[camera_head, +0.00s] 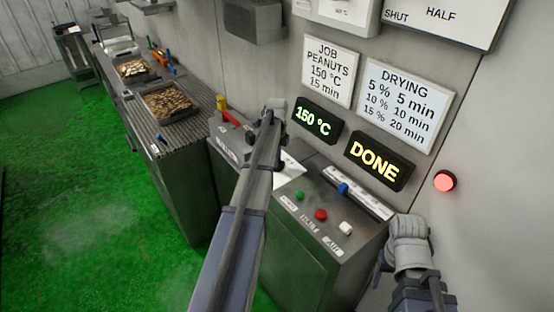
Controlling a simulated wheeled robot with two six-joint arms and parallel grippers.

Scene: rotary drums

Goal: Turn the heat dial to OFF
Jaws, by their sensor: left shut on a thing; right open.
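My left gripper (271,112) reaches over the left part of the green-grey control panel (325,175). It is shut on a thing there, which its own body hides. No heat dial shows elsewhere on the panel, so the held thing seems to be the dial; its pointer and OFF mark are hidden. A black display (314,120) above the panel reads 150 °C. My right gripper (408,228) is open at the panel's right end, near the wall, with nothing seen in it.
A lit DONE display (380,161), a blue slider knob (343,188), green (299,195), red (320,214) and white (346,228) buttons lie between my arms. A red lamp (444,181) glows on the wall. Peanut trays (171,102) stand on the left bench.

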